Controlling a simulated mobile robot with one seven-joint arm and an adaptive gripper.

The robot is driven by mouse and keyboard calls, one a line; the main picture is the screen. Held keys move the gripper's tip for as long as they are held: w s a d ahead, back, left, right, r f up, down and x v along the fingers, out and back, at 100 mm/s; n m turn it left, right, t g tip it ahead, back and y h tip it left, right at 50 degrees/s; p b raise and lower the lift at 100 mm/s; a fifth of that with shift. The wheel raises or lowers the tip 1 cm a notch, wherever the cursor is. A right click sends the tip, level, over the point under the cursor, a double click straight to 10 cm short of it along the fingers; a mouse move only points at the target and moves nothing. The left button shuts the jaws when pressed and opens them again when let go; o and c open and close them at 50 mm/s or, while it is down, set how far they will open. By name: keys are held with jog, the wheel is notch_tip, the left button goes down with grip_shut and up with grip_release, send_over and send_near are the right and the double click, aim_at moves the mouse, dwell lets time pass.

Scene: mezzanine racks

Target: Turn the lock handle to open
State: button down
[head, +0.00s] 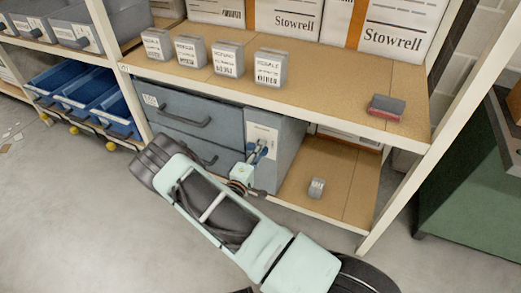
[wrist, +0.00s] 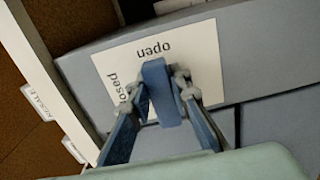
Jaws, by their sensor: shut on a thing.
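In the wrist view the handle's far end lies just below the word "open". My gripper (wrist: 157,84) is shut on the handle, one finger on each side.
The cabinet sits on a lower shelf under a wooden shelf board (head: 340,98) with several small grey labelled boxes (head: 226,59). A small grey item (head: 316,187) lies right of the cabinet. A cream rack post (head: 430,130) stands at the right.

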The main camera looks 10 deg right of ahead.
jog(key=shift+a, duration=0.15)
jog(key=c, duration=1.8)
grip_release()
jog(key=shift+o, duration=0.2)
jog(key=v, duration=1.2)
